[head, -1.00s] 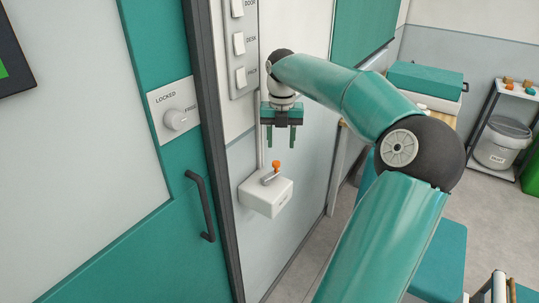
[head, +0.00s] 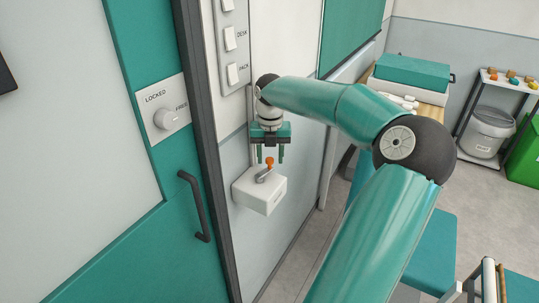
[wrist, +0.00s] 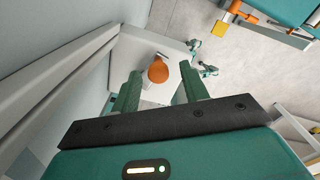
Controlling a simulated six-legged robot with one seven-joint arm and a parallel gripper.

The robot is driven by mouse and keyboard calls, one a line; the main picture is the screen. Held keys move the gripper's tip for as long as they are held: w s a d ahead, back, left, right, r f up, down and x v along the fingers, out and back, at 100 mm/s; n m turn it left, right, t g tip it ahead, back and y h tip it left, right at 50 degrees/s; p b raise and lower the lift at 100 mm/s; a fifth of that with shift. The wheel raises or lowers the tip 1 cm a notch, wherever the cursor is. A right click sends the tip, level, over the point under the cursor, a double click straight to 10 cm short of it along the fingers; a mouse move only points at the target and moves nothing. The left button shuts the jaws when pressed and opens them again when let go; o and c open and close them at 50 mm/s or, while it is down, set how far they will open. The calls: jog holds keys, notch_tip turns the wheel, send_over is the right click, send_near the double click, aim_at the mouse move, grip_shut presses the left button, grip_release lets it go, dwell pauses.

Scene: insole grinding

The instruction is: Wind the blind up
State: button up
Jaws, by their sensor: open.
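The blind's winder is a white box (head: 257,197) on the wall, right of the door frame. A short grey crank arm (head: 263,178) on its top carries an orange knob (head: 269,161). My gripper (head: 270,158) points down over the box with its fingers apart, and the knob shows between the fingertips. In the wrist view the knob (wrist: 158,71) is near the gap between the two green fingers (wrist: 157,88), slightly beyond their tips. I cannot tell whether a finger touches it. A green panel (head: 350,32), possibly the blind, hangs on the wall at the upper right.
A teal door with a black handle (head: 195,205) and a lock dial (head: 167,118) stands at the left. Wall switches (head: 231,38) are above the winder. A bench with a teal case (head: 411,72), a shelf and bins are at the right.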

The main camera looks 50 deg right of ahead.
jog(key=shift+w, duration=0.1)
jog(key=c, duration=0.9)
grip_shut()
